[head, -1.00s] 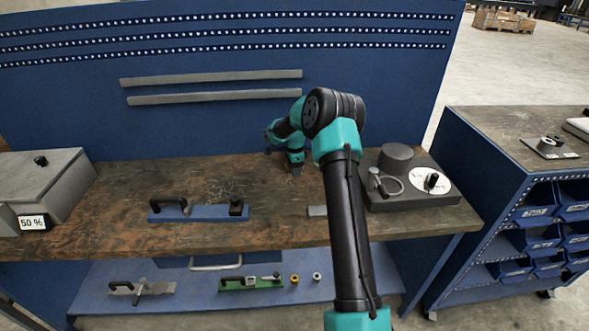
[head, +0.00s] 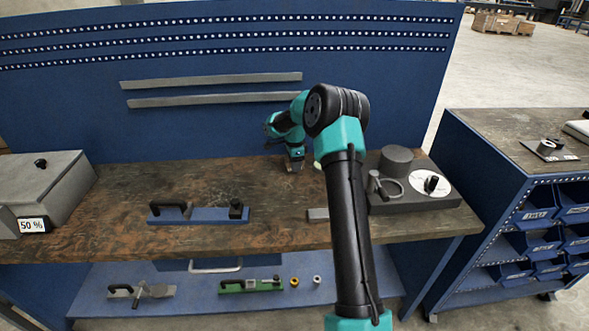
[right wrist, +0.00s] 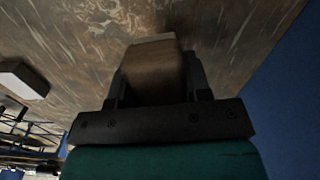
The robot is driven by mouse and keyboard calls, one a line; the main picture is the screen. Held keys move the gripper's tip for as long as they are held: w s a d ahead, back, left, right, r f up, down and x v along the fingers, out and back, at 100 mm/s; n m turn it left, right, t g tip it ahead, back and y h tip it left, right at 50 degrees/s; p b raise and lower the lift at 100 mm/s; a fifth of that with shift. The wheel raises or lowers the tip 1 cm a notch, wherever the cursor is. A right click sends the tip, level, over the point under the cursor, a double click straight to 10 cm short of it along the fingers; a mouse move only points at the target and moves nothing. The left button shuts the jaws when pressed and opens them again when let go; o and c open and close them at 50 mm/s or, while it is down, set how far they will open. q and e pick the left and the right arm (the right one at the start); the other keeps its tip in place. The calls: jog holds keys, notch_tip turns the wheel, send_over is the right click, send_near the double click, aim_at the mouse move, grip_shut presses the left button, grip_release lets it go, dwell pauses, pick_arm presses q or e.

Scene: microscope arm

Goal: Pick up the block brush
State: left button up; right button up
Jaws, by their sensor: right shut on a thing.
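My right gripper (head: 293,166) is at the back of the wooden bench, close to the blue back panel, and small in the head view. In the right wrist view, my right gripper (right wrist: 158,92) is shut on the block brush (right wrist: 153,72), a brown block with a paler far end, between its two dark fingers. The brush is too small and covered to make out in the head view. Whether it touches the bench is not clear. My left gripper is not in view.
A blue fixture (head: 200,215) with black handles lies left of centre. A dark grey base (head: 412,195) with a cylinder and dial stands right. A grey box (head: 45,185) stands left. A small grey block (head: 317,214) lies near the front edge, partly behind my arm.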

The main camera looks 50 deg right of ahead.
jog(key=s+a, duration=0.3)
jog(key=a, duration=0.1)
jog(key=s+a, duration=0.4)
jog(key=s+a+r, duration=0.1)
jog(key=s+a, duration=0.2)
jog(key=a, duration=0.1)
jog(key=shift+s+r, duration=0.1)
jog(key=shift+s, duration=0.2)
jog(key=o, duration=0.4)
jog(key=c, duration=0.3)
